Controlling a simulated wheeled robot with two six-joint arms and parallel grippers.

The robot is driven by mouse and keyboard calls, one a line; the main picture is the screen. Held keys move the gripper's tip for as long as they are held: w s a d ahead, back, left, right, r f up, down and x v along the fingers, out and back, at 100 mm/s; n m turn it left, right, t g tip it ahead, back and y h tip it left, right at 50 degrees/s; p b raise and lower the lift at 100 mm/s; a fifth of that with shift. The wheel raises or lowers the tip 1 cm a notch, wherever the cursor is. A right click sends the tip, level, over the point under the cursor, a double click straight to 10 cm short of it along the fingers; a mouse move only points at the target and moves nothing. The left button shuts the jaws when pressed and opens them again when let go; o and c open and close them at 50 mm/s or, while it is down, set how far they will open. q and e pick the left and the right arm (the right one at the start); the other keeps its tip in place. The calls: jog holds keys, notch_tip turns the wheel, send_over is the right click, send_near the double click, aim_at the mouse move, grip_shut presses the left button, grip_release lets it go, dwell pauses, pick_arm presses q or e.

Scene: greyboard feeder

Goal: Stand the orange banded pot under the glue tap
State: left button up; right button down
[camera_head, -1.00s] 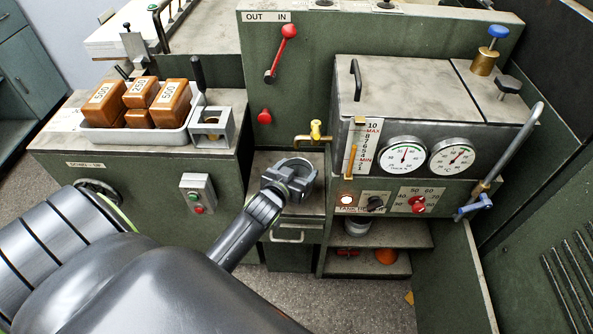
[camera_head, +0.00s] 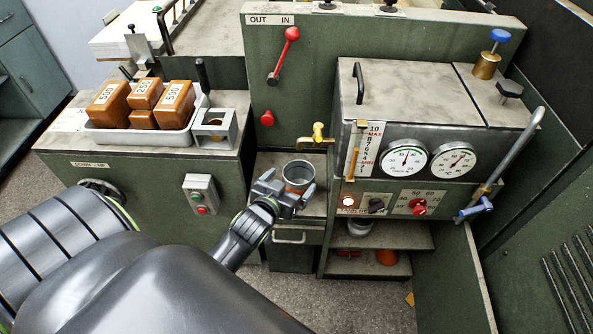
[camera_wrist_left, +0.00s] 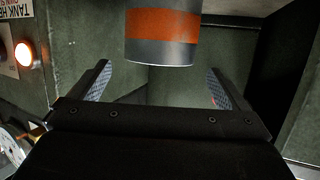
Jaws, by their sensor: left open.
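The orange banded pot (camera_head: 297,179) is a grey metal cup with an orange band. It stands upright on a small ledge (camera_head: 262,178) below the brass glue tap (camera_head: 318,136); whether it is exactly under the spout I cannot tell. My right gripper is not in view.
A grey pot (camera_head: 359,229) and an orange item (camera_head: 387,257) sit on the lower shelves at right. The tank cabinet (camera_head: 400,97) with gauges stands right of the ledge. A tray (camera_head: 140,137) of brown blocks is on the left bench.

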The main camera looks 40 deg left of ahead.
pick_arm(q)
jog(key=a+v, duration=0.1)
jog(key=v, duration=0.5)
jog(key=shift+d, duration=0.5)
